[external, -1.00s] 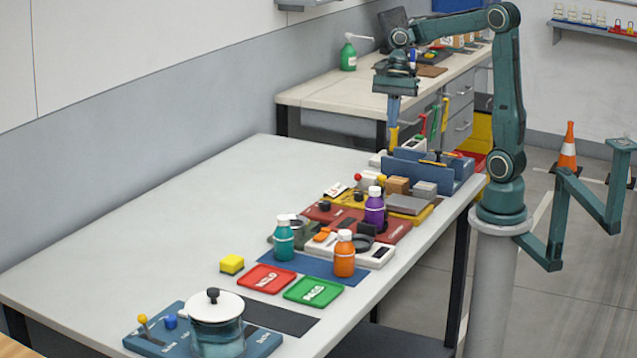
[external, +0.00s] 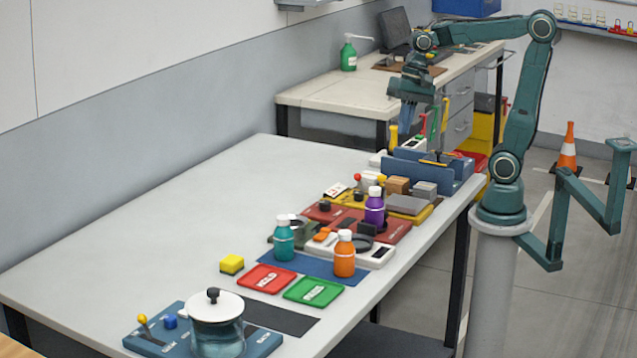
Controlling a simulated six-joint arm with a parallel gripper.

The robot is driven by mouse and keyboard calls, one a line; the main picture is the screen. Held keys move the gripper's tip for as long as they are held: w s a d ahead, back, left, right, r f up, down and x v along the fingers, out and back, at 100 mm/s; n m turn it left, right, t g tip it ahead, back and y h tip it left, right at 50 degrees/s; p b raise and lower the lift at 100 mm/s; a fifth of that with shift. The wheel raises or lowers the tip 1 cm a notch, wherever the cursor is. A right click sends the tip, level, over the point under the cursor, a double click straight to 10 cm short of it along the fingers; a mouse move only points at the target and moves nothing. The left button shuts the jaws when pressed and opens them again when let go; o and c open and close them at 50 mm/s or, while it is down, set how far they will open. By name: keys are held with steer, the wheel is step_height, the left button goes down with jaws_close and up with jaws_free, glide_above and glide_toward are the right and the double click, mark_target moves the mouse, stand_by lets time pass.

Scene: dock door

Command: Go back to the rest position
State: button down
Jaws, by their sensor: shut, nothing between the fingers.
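My gripper (external: 406,118) hangs from my teal arm above the far right end of the grey table (external: 180,215). It points down, with its fingers close together and no object seen between them. It is above and apart from the blue upright holder (external: 415,168) at the table's far end. The fingertips are small and partly merge with the bench behind.
Teal (external: 284,240), orange (external: 344,257) and purple (external: 375,208) bottles stand mid-table. Red (external: 265,278) and green (external: 313,291) trays lie nearer. A lidded pot (external: 217,325) stands at the front. An orange cone (external: 567,150) is right. The table's left side is clear.

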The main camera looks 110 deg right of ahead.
steer(key=s+a+n+t, duration=0.1)
steer(key=s+a+n, duration=0.2)
steer(key=n, duration=0.5)
steer(key=s+a+f+n+t+h, duration=0.1)
steer(key=s+a+n+t, duration=0.1)
steer(key=a+n, duration=0.4)
steer(key=shift+s+n, duration=0.75)
steer(key=shift+n, duration=0.15)
steer(key=shift+a, duration=0.1)
